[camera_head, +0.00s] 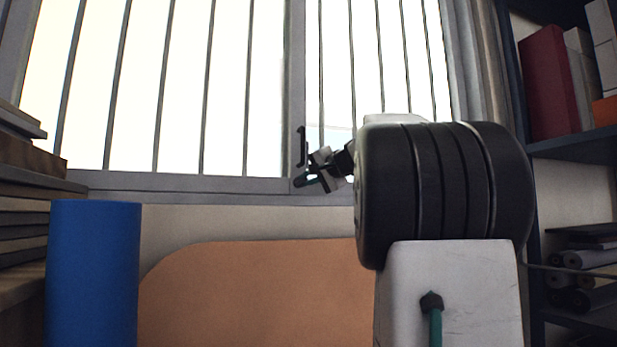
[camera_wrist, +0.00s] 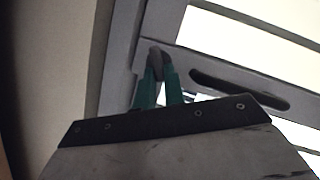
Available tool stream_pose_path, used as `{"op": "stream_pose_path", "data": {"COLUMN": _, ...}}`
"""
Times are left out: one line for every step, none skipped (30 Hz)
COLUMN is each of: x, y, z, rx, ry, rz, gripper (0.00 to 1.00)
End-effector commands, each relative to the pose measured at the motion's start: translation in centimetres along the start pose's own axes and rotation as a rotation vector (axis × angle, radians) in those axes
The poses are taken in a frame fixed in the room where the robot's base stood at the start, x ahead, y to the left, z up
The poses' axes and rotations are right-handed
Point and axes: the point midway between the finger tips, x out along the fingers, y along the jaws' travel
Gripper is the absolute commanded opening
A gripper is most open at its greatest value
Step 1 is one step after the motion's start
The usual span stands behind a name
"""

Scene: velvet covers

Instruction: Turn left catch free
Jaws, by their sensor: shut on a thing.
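My gripper (camera_head: 303,180) is at the lower corner of the window frame, just below a black pull handle (camera_head: 301,147). In the wrist view its two green fingers with dark tips (camera_wrist: 159,65) are close together at the grey frame. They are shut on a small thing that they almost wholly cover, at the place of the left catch. I cannot make out the catch's own shape or which way it is turned. The window (camera_head: 180,183) has a grey frame with bright panes behind upright bars.
A blue cylinder (camera_head: 93,270) stands at the left, beside a stack of boards or books (camera_head: 22,220). A rounded orange-brown panel (camera_head: 250,290) is below the window. A dark shelf (camera_head: 575,145) with books and rolls stands at the right. A long dark slot (camera_wrist: 240,90) shows beside my fingers.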

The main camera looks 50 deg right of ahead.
Motion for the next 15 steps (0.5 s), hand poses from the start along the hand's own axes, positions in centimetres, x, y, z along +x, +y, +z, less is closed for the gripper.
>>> {"op": "stream_pose_path", "data": {"x": 0.49, "y": 0.49, "z": 0.41, "rx": 0.048, "ry": -0.014, "rz": -0.014, "gripper": 0.00}}
{"op": "stream_pose_path", "data": {"x": 0.50, "y": 0.51, "z": 0.43, "rx": 0.074, "ry": -0.014, "rz": -0.025, "gripper": 0.00}}
{"op": "stream_pose_path", "data": {"x": 0.51, "y": 0.56, "z": 0.46, "rx": 0.108, "ry": -0.015, "rz": -0.039, "gripper": 0.00}}
{"op": "stream_pose_path", "data": {"x": 0.51, "y": 0.59, "z": 0.47, "rx": 0.132, "ry": -0.015, "rz": -0.049, "gripper": 0.00}}
{"op": "stream_pose_path", "data": {"x": 0.51, "y": 0.58, "z": 0.48, "rx": 0.156, "ry": -0.015, "rz": -0.060, "gripper": 0.00}}
{"op": "stream_pose_path", "data": {"x": 0.52, "y": 0.61, "z": 0.50, "rx": 0.187, "ry": -0.015, "rz": -0.073, "gripper": 0.00}}
{"op": "stream_pose_path", "data": {"x": 0.53, "y": 0.66, "z": 0.53, "rx": 0.209, "ry": -0.015, "rz": -0.082, "gripper": 0.00}}
{"op": "stream_pose_path", "data": {"x": 0.53, "y": 0.67, "z": 0.54, "rx": 0.232, "ry": -0.015, "rz": -0.091, "gripper": 0.00}}
{"op": "stream_pose_path", "data": {"x": 0.52, "y": 0.67, "z": 0.56, "rx": 0.259, "ry": -0.015, "rz": -0.103, "gripper": 0.00}}
{"op": "stream_pose_path", "data": {"x": 0.52, "y": 0.67, "z": 0.57, "rx": 0.278, "ry": -0.015, "rz": -0.112, "gripper": 0.00}}
{"op": "stream_pose_path", "data": {"x": 0.52, "y": 0.69, "z": 0.58, "rx": 0.297, "ry": -0.015, "rz": -0.120, "gripper": 0.00}}
{"op": "stream_pose_path", "data": {"x": 0.53, "y": 0.73, "z": 0.60, "rx": 0.322, "ry": -0.015, "rz": -0.129, "gripper": 0.00}}
{"op": "stream_pose_path", "data": {"x": 0.52, "y": 0.73, "z": 0.61, "rx": 0.339, "ry": -0.015, "rz": -0.137, "gripper": 0.00}}
{"op": "stream_pose_path", "data": {"x": 0.52, "y": 0.72, "z": 0.61, "rx": 0.354, "ry": -0.014, "rz": -0.144, "gripper": 0.00}}
{"op": "stream_pose_path", "data": {"x": 0.51, "y": 0.72, "z": 0.62, "rx": 0.373, "ry": -0.014, "rz": -0.152, "gripper": 0.00}}
